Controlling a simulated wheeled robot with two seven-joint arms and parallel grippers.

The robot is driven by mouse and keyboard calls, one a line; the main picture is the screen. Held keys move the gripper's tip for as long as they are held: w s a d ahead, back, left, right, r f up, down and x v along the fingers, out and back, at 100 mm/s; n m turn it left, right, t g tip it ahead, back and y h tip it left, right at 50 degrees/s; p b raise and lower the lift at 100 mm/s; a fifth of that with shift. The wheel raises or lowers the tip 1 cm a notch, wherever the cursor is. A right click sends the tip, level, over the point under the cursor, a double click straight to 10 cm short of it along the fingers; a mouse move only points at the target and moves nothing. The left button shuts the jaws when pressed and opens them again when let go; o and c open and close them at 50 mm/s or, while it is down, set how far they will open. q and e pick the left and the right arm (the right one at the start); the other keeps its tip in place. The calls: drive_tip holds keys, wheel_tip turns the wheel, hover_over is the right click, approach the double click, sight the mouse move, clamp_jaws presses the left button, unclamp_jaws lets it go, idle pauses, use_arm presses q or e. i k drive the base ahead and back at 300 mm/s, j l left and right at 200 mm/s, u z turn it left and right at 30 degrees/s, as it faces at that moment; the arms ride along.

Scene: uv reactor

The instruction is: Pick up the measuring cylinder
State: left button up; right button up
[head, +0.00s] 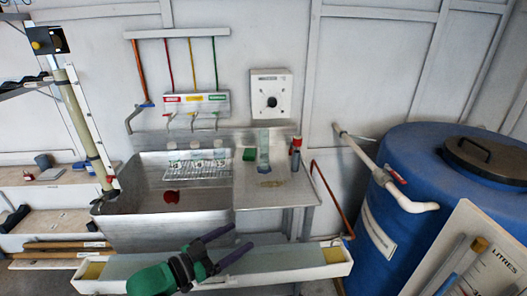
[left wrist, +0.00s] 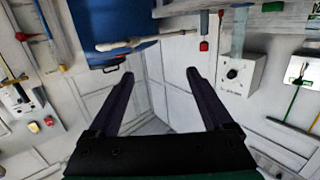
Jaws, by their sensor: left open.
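The measuring cylinder (head: 264,148) appears as a tall, clear bluish vessel standing upright on the steel drainboard right of the sink. It also shows, upside down, near the top of the left wrist view (left wrist: 238,32). My left gripper (head: 239,236) is open and empty, in front of and below the sink in the head view, well apart from the cylinder. Its two dark fingers are spread in the left wrist view (left wrist: 160,75), with only wall between them. My right gripper is not in view.
A green block (head: 249,154) stands just left of the cylinder, and a red-capped bottle (head: 296,147) to its right. The sink (head: 130,200) holds a wire rack with glassware. A white trough (head: 335,268) runs along the front. A blue tank (head: 440,225) fills the right.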

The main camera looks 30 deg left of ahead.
sight(265, 168)
drive_tip(key=i+j, duration=1)
drive_tip(key=j, duration=0.1)
